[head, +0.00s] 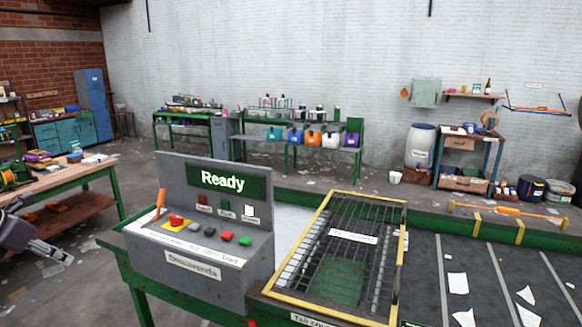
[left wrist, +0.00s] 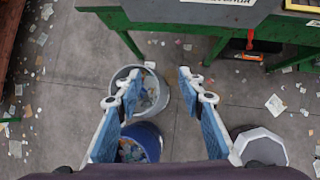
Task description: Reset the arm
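My left gripper (head: 52,254) shows at the left edge of the head view, left of the green-framed console table and clear of it. In the left wrist view my left gripper (left wrist: 158,82) is open, its two blue-padded fingers wide apart with nothing between them. It hangs above the floor, over the area in front of the green table edge (left wrist: 180,26). My right gripper is in neither view.
The control console (head: 215,225) reads "Ready" and has several buttons. A yellow-framed grate (head: 398,235) lies beside the dark belt (head: 480,275). Below the left gripper stand a grey bin (left wrist: 152,92), a blue bin (left wrist: 147,137) and a grey container (left wrist: 262,147). A wooden workbench (head: 70,175) is at left.

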